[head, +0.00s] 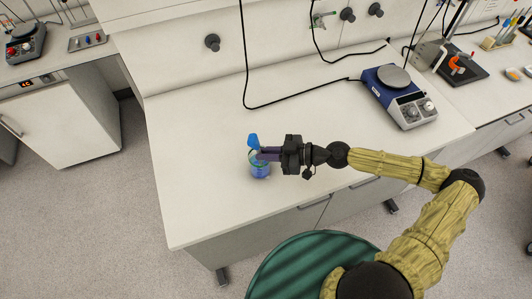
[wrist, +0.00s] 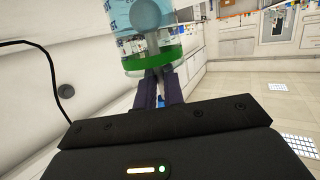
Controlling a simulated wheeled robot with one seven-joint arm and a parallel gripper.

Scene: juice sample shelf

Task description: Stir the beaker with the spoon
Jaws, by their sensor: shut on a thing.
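The beaker (head: 260,171) stands upright near the front left edge of the white bench. It looks blue with a green band near its rim. It also shows in the wrist view (wrist: 131,45), at the top of the picture. The blue spoon (head: 253,140) sticks up above the beaker. Its rounded end (wrist: 146,13) shows at the beaker in the wrist view and looks to be inside it. My gripper (head: 264,153) is shut on the spoon's handle just above the rim. The fingers partly hide the handle and the rim.
A blue hotplate stirrer (head: 391,76) with a grey top stands at the back right of the bench. Black cables (head: 300,96) run over the bench behind the beaker. The bench top around the beaker is clear. A green round stool (head: 305,262) is in front.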

